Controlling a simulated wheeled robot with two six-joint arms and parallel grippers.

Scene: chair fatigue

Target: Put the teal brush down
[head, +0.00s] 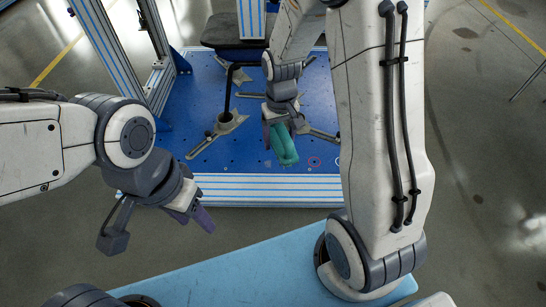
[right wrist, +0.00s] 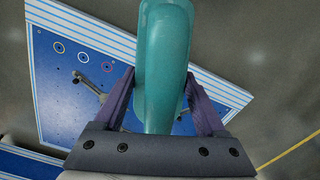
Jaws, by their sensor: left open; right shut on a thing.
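The teal brush (head: 284,148) is held in my right gripper (head: 282,122), over the front part of the blue platform (head: 240,168). In the right wrist view the brush (right wrist: 163,60) stands between the two purple fingers of the right gripper (right wrist: 160,95) and hides part of the platform (right wrist: 60,105). Whether the brush touches the platform cannot be told. My left gripper (head: 203,217) is open and empty, in front of the platform's left front edge.
A chair with a dark seat (head: 228,30) and a metal foot base (head: 220,125) stands on the platform inside a blue and silver frame (head: 115,50). Red and white rings (head: 314,162) mark the platform's front right. Grey floor (head: 480,150) lies open at right.

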